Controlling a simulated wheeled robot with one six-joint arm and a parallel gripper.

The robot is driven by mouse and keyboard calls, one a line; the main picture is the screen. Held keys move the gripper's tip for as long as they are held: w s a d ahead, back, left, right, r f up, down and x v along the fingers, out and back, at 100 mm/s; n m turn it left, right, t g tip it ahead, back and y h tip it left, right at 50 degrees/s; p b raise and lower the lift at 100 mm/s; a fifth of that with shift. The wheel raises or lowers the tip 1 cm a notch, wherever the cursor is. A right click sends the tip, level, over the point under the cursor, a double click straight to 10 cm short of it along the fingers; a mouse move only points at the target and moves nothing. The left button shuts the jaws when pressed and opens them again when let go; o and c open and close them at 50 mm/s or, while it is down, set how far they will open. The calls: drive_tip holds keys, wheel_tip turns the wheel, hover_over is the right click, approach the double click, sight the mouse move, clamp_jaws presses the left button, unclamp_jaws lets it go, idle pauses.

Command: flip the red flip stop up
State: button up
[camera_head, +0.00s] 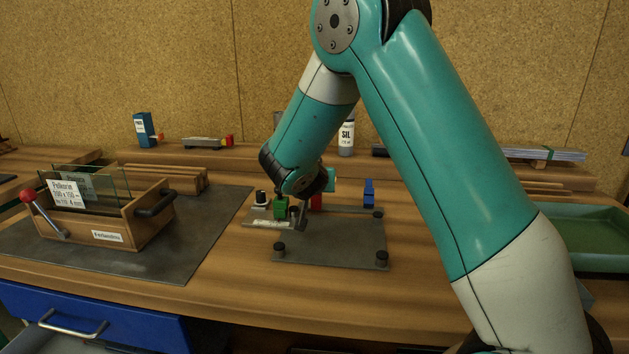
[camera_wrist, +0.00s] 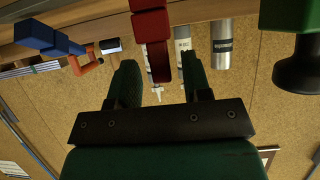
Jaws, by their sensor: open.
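The red flip stop (camera_head: 317,202) is on the metal fixture plate (camera_head: 335,240), between a green stop (camera_head: 281,208) and a blue stop (camera_head: 369,193). My gripper (camera_head: 300,216) is low over the fixture, close to the red stop and partly covering it. In the wrist view the red stop (camera_wrist: 151,26) comes down from the top, and its narrower end lies between the fingertips of my open gripper (camera_wrist: 160,74). I cannot tell whether the fingers touch it. The blue stop (camera_wrist: 48,38) is at the left and the green stop (camera_wrist: 291,65) at the right.
A wooden box with glass panes (camera_head: 110,222) and a red-knobbed lever stands on the dark mat at left. A bottle (camera_head: 346,138) stands on the rear ledge. A green tray (camera_head: 590,238) is at right. Black knobs (camera_head: 381,258) stand on the plate's front corners.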

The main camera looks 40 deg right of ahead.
drive_tip(key=b+v, duration=0.1)
drive_tip(key=v, duration=1.6)
drive_tip(key=shift+a+r, duration=0.1)
drive_tip(key=shift+a, duration=0.05)
drive_tip(key=s+a+r+n+g+y+p, duration=0.3)
drive_tip(key=s+a+n, duration=0.5)
drive_tip(key=s, duration=0.3)
drive_tip(key=s+a+r+n+g+y+p, duration=0.4)
drive_tip(key=s+a+n+g+y+p, duration=0.2)
drive_tip(key=s, duration=0.5)
drive_tip(key=a+n+y, duration=0.1)
drive_tip(key=a+y, duration=0.1)
drive_tip(key=y, duration=0.1)
drive_tip(key=shift+s+n+y+p, duration=0.25)
drive_tip(key=shift+n+y+p, duration=0.1)
drive_tip(key=shift+n+y, duration=0.05)
drive_tip(key=shift+a, duration=0.1)
